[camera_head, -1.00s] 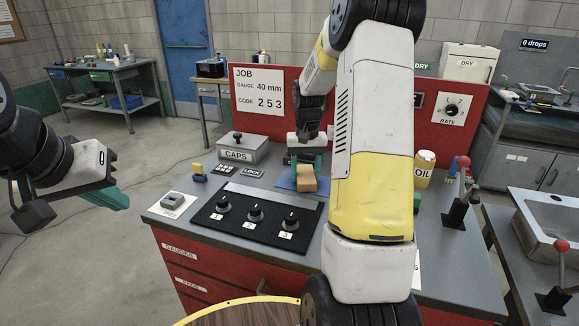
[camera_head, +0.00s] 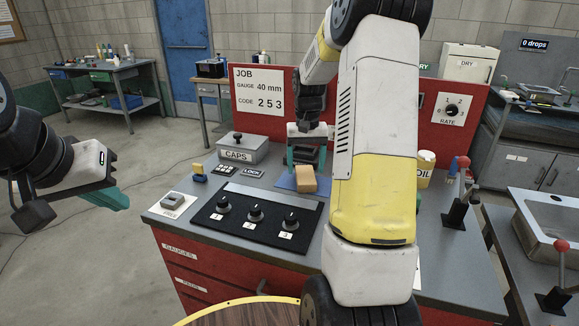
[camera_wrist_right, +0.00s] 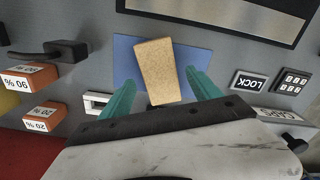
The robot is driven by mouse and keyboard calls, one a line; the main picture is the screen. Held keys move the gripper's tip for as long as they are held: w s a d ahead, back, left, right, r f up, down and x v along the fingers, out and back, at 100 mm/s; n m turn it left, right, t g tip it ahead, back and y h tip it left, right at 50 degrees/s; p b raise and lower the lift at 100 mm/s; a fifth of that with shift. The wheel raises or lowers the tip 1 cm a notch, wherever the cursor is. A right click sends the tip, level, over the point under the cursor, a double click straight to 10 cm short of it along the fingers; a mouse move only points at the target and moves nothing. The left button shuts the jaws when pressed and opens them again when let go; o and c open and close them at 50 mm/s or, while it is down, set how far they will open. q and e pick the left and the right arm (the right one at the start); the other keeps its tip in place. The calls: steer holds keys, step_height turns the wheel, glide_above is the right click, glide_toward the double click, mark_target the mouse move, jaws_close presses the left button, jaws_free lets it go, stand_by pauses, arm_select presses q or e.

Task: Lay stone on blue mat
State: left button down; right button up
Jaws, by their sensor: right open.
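The stone, a tan block (camera_head: 306,179), rests on the blue mat (camera_head: 285,183) on the bench top. In the right wrist view, the stone (camera_wrist_right: 157,68) covers the middle of the mat (camera_wrist_right: 125,60), its near end reaching toward the mat's near edge. My right gripper (camera_head: 306,160) is open and empty, just above and behind the stone. In the right wrist view its teal fingers (camera_wrist_right: 160,98) are spread on either side of the stone, apart from it. My left gripper (camera_head: 112,190) hangs off the bench at the left; its finger gap is not clear.
A knob panel (camera_head: 256,218) lies in front of the mat. A CAPS box (camera_head: 237,150), a keypad and a LOCK plate are to its left. My right arm hides part of the bench near the oil container (camera_head: 425,165).

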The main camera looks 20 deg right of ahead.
mark_target(305, 174)
step_height(305, 174, up, 9)
steer(key=s+a+r+t, duration=0.2)
steer(key=s+a+r, duration=0.3)
steer(key=s, duration=0.1)
steer(key=s+a+n+t, duration=0.1)
steer(key=s+a, duration=0.2)
steer(key=s, duration=0.3)
steer(key=s+a+r+n+t+y, duration=0.1)
steer(key=s+a, duration=0.2)
steer(key=s, duration=0.3)
steer(key=s+a+n+t+y, duration=0.1)
steer(key=s+a+t, duration=0.1)
steer(key=s, duration=0.4)
steer(key=shift+s+a+r, duration=0.2)
steer(key=shift+s+a, duration=0.15)
steer(key=shift+a, duration=0.05)
